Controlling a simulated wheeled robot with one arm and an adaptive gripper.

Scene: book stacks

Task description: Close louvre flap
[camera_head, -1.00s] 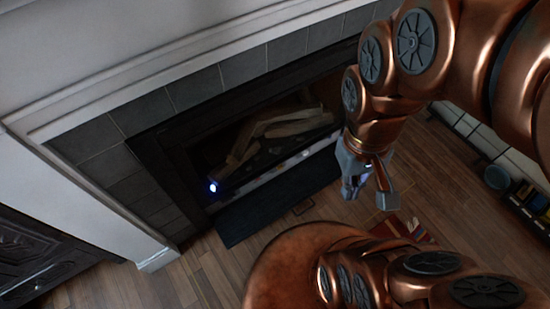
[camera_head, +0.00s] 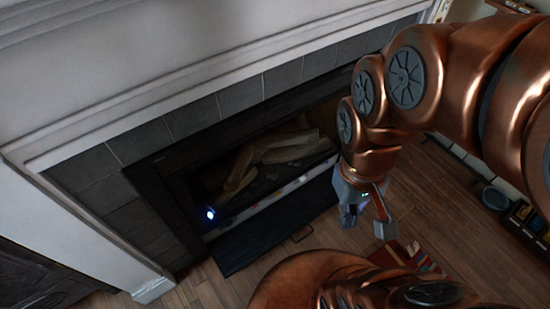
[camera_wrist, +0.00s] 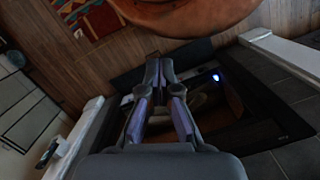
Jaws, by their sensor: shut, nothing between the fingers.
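The louvre flap (camera_head: 270,236) is a dark panel at the foot of the fireplace in the head view. It lies folded down and outward, low over the wooden floor, with a small handle-like piece (camera_head: 302,234) at its front edge. My gripper (camera_head: 348,217) is to the right of the flap, pointing down, apart from it as far as I can tell. In the wrist view my gripper's fingers (camera_wrist: 160,68) are together and empty, and a dark panel (camera_wrist: 192,54), likely the flap, lies beyond them. My fingers hide part of it.
The fireplace opening holds logs (camera_head: 275,152) and a small bluish-white light (camera_head: 210,214). Its dark frame (camera_head: 155,190) and the white mantel (camera_head: 130,95) stand close by. A patterned red rug (camera_head: 408,258) lies at the right. Bare wooden floor lies in front of the flap.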

